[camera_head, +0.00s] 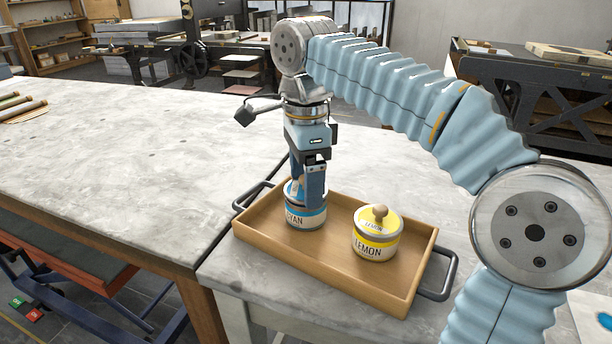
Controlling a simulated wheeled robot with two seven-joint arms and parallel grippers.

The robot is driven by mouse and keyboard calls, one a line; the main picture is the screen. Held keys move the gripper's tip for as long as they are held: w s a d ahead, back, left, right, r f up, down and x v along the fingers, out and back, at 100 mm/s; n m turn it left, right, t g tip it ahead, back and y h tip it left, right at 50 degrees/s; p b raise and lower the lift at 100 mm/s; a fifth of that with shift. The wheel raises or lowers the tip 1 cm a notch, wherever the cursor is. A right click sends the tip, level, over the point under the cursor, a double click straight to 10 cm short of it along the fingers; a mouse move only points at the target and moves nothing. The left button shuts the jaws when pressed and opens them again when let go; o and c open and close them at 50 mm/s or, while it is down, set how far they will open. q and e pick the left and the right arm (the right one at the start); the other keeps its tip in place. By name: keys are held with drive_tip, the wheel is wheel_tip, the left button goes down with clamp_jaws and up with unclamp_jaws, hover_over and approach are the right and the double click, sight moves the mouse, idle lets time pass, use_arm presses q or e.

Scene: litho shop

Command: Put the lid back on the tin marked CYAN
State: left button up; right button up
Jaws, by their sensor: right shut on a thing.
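The tin marked CYAN (306,217), with a blue and white label, stands upright in the left part of the wooden tray (335,257). My right gripper (308,188) points straight down at its top and is shut. A blue lid (291,190) shows at the mouth of the tin, partly behind the fingers, which hold it by its knob. The fingers hide much of the lid, so I cannot tell whether it sits flush on the rim. My left gripper is not in view.
A yellow tin marked LEMON (376,242), its lid with a wooden knob on, stands to the right in the same tray. The tray has dark handles at both ends. The grey worktop (120,170) to the left is mostly clear.

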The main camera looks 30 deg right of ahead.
idle(0.3)
drive_tip(key=o, duration=0.9)
wheel_tip(320, 180, up, 3)
drive_tip(key=p, duration=0.2)
drive_tip(key=shift+f+p, duration=0.1)
drive_tip(key=shift+p, duration=0.25)
drive_tip(key=shift+r+p, duration=0.4)
drive_tip(key=shift+r, duration=1.7)
drive_tip(key=shift+c, duration=0.2)
